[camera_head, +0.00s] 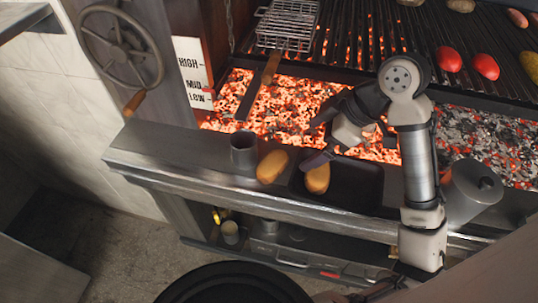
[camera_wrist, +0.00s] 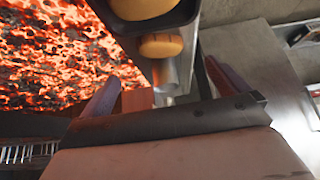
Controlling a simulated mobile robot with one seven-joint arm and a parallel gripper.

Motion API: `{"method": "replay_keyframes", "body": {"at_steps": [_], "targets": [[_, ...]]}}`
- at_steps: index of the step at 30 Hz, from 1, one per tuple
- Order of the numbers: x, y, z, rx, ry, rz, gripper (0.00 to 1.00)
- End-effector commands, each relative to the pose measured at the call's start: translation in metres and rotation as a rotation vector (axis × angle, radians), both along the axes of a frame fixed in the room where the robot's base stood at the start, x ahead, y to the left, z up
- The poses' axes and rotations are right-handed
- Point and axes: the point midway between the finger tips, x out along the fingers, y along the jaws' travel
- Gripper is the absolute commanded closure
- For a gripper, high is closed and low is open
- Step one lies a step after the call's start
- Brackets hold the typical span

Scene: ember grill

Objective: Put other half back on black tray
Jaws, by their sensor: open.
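One golden bread half (camera_head: 271,166) lies on the steel ledge, just left of the black tray (camera_head: 365,187). The other bread half (camera_head: 317,178) lies in the left part of the tray. In the wrist view, the tray half (camera_wrist: 142,8) is cut off at the top, and the ledge half (camera_wrist: 162,46) shows below it.
A steel cup (camera_head: 244,152) stands left of the ledge half. A lidded steel pot (camera_head: 472,192) stands right of the tray. Glowing coals (camera_head: 300,105) lie behind the ledge, under the grill grate (camera_head: 360,40) with vegetables on it. A lower shelf holds containers.

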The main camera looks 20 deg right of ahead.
Motion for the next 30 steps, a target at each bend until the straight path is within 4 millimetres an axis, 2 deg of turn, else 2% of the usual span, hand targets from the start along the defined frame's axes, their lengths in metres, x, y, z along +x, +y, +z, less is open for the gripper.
{"method": "replay_keyframes", "body": {"at_steps": [9, 20, 24, 30], "targets": [[0.019, 0.028, -0.048, 0.005, -0.002, 0.002, 0.0], [0.03, 0.043, -0.067, 0.005, -0.002, 0.002, 0.0], [0.04, 0.054, -0.08, 0.006, -0.002, 0.001, 0.0], [0.045, 0.061, -0.098, 0.002, -0.003, -0.002, 0.0]]}}
